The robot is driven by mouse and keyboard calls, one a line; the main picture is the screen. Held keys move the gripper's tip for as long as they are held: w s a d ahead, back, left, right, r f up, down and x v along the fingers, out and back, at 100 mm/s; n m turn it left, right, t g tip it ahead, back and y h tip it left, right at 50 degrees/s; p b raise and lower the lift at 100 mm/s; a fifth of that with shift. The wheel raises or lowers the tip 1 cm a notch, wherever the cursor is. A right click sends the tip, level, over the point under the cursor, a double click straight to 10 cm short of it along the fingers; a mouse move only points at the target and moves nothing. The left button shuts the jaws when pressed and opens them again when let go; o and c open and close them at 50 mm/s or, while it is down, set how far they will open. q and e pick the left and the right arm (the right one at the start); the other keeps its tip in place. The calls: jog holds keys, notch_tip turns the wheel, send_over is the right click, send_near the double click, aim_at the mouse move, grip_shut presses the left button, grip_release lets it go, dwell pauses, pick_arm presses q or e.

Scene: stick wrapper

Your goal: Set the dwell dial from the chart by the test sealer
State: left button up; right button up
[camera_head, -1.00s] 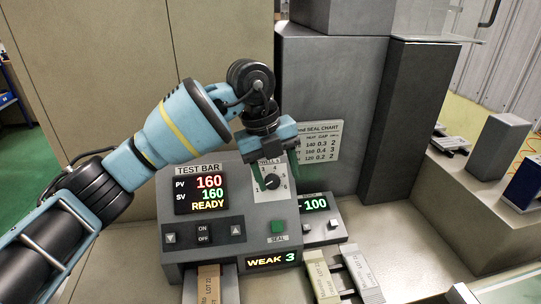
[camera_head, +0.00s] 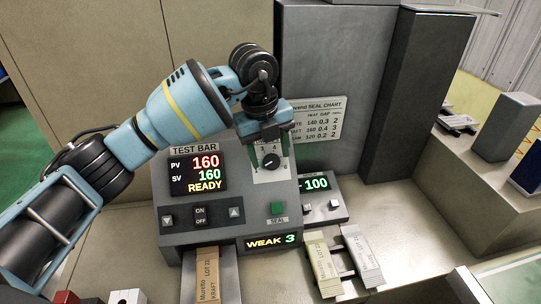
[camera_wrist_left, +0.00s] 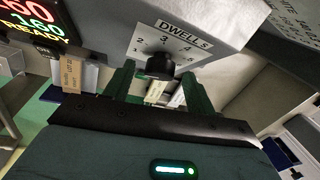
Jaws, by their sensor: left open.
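The black dwell dial (camera_head: 271,161) sits on a white scale plate on the test sealer (camera_head: 175,240); its pointer setting is unclear. It also shows in the wrist view (camera_wrist_left: 160,66), under the word DWELL. My left gripper (camera_head: 268,150) is open above the dial in the head view. In the wrist view its green fingers (camera_wrist_left: 158,85) stand either side of the knob, with no clear contact. The seal chart (camera_head: 325,122) is on the grey wall behind; its left part is hidden by my gripper. Visible rows read 140 0.3 2, 160 0.4 3 and 120 0.2 2.
The sealer's display (camera_head: 197,174) reads PV 160, SV 160, READY. A lower display (camera_head: 268,243) reads WEAK 3. A green SEAL button (camera_head: 277,209) is below the dial. A small unit (camera_head: 325,203) shows 100. A kraft strip (camera_head: 208,275) and two pale strips lie in front.

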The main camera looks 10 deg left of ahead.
pick_arm(q)
jog(key=shift+d+f, duration=0.1)
jog(key=shift+f, duration=0.65)
jog(key=shift+c, duration=0.5)
jog(key=c, duration=0.9)
